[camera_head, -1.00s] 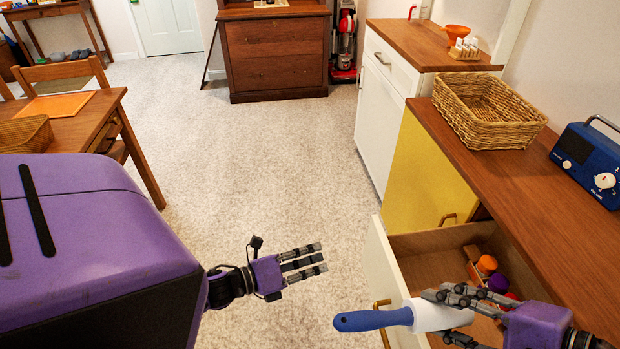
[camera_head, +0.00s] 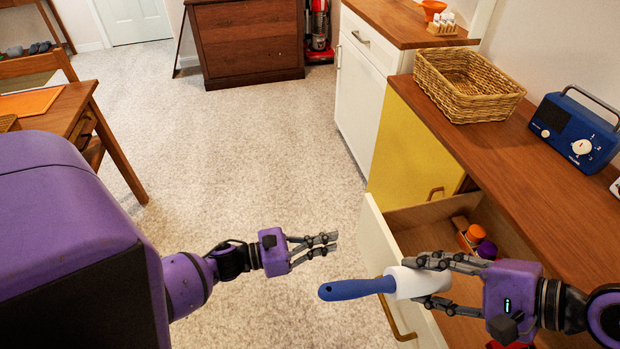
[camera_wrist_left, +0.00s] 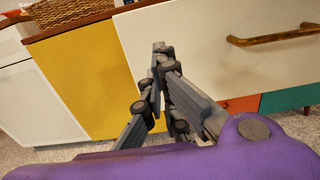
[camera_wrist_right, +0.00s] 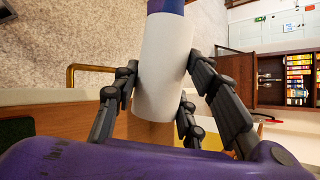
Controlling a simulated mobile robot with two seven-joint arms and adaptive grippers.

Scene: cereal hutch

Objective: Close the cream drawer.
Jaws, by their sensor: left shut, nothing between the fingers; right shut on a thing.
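The cream drawer (camera_head: 383,257) stands pulled open at the right in the head view, with a brass handle (camera_head: 392,314) on its front. In the left wrist view its cream front (camera_wrist_left: 210,45) and the handle (camera_wrist_left: 275,36) lie beyond my left fingers. Orange and purple items (camera_head: 478,240) lie inside. My left gripper (camera_head: 325,243) is shut and empty, left of the drawer front and apart from it. My right gripper (camera_head: 428,280) is shut on a lint roller (camera_head: 408,283) with a white roll and blue handle, above the open drawer. The roller's white roll (camera_wrist_right: 163,65) shows between the right fingers.
A yellow cabinet panel (camera_head: 412,150) and a white cabinet (camera_head: 360,100) stand beyond the drawer. A wicker basket (camera_head: 468,84) and a blue radio (camera_head: 577,132) stand on the wooden counter (camera_head: 520,190). The carpet (camera_head: 240,150) left of the cabinets is clear.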

